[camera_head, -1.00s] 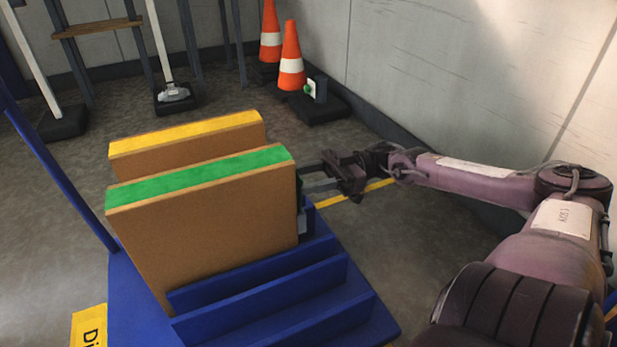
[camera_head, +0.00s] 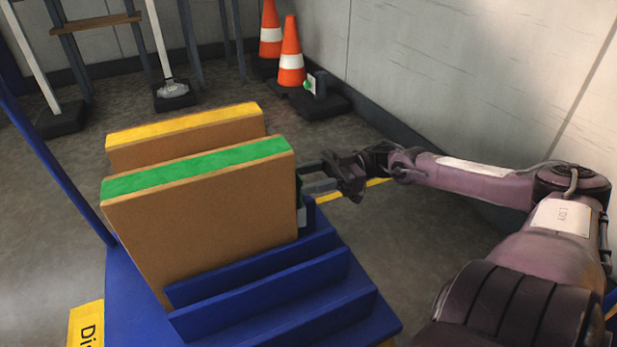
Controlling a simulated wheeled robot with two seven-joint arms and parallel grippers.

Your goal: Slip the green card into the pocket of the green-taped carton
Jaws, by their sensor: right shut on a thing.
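The green-taped carton (camera_head: 205,225) stands on edge in the blue rack, with its green tape strip along the top. My right gripper (camera_head: 308,178) is at the carton's right edge, its fingers pointing left. It is shut on what looks like the green card (camera_head: 299,188), which shows only as a thin dark green sliver beside the edge. My left gripper is out of view.
A yellow-taped carton (camera_head: 185,128) stands just behind. The blue rack (camera_head: 290,295) has empty slots in front. Two orange cones (camera_head: 290,55) and a small stand with a green knob (camera_head: 310,84) are at the back. A pale wall runs along the right.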

